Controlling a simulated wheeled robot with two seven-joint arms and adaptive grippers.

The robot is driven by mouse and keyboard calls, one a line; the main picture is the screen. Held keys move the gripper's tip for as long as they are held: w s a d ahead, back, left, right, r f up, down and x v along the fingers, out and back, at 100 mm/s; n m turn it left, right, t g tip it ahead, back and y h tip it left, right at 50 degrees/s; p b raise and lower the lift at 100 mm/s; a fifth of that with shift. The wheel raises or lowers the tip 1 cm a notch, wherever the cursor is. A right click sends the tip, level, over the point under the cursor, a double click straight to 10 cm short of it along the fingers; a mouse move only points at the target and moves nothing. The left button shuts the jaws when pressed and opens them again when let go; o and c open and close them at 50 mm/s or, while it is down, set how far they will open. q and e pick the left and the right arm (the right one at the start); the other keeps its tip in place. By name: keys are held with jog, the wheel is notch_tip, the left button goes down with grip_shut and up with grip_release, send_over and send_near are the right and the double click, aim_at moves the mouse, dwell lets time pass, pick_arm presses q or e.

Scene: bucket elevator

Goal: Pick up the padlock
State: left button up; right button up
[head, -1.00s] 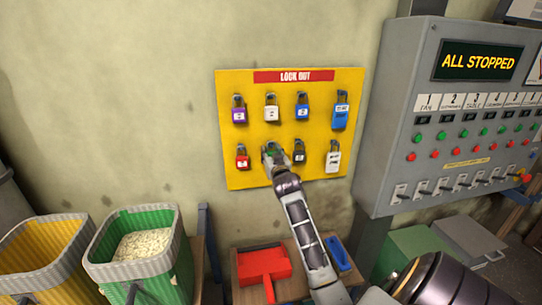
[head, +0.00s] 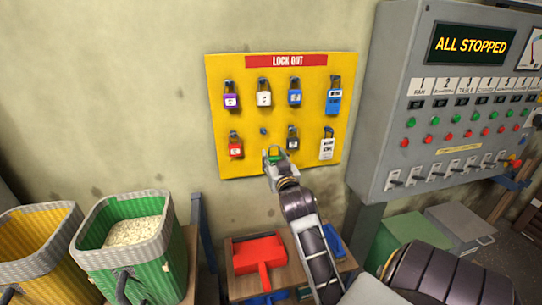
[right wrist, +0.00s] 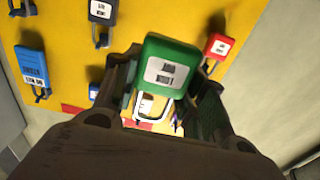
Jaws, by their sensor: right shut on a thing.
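The yellow lock-out board (head: 235,112) hangs on the wall and carries several padlocks in two rows. My right gripper (head: 274,157) is in front of the board's lower middle, shut on a green padlock (head: 275,154). In the right wrist view the green padlock (right wrist: 170,66) sits between the two fingers (right wrist: 163,88), with its pale label facing the camera. Its shackle points toward the bottom of that view. A bare blue peg (head: 263,131) shows on the board just above the gripper. My left gripper is out of view.
A red padlock (head: 235,148) and a black padlock (head: 292,140) hang either side of the gripper. The grey control panel (head: 385,130) stands to the right. Below are a red dustpan (head: 260,258) and a green bin of pale grain (head: 160,270).

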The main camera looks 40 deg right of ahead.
jog(key=shift+v, duration=1.35)
jog(key=a+f+n+t+y, duration=0.2)
jog(key=a+f+n+y, duration=0.3)
jog(key=a+f, duration=1.9)
notch_tip(320, 180, down, 3)
jog(key=y, duration=0.3)
jog(key=shift+w+n+y, duration=0.35)
jog(key=shift+n+y, duration=0.05)
jog(key=shift+a, duration=0.1)
